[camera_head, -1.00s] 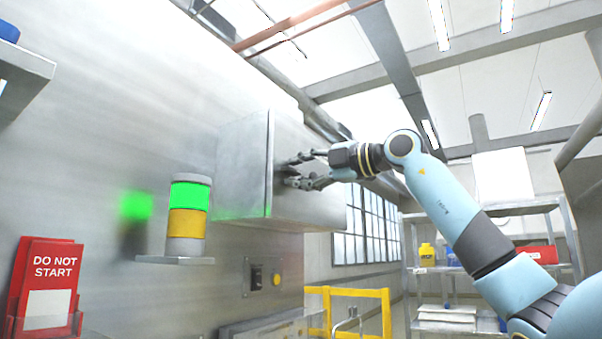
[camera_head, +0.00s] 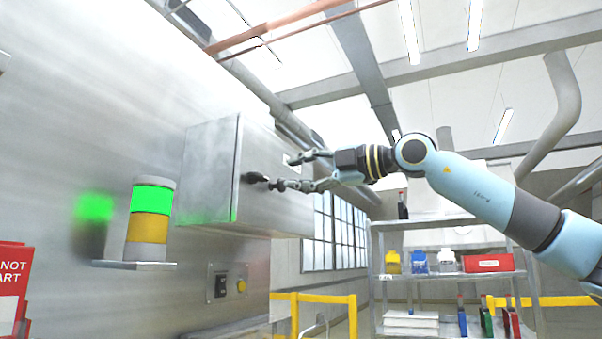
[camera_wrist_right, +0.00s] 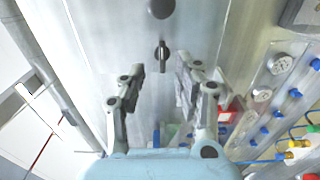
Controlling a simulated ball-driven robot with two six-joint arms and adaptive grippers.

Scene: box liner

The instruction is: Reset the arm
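A grey metal wall cabinet (camera_head: 208,172) hangs on the left wall, its door looking shut. A dark handle (camera_head: 256,177) sticks out from its front face. My right gripper (camera_head: 284,172) is open and empty, pointing at this face with its fingertips close to the handle. In the right wrist view the gripper (camera_wrist_right: 161,75) shows its two fingers well apart. A small knob-like handle (camera_wrist_right: 162,56) lies ahead between them, with nothing held. Whether a fingertip touches the cabinet is hard to tell. My left gripper is not in view.
A signal light (camera_head: 150,215) with a lit green band stands on a small wall bracket left of the cabinet. A switch box (camera_head: 228,286) is below. A shelf rack (camera_head: 440,275) with bins and yellow railing (camera_head: 315,300) stand behind.

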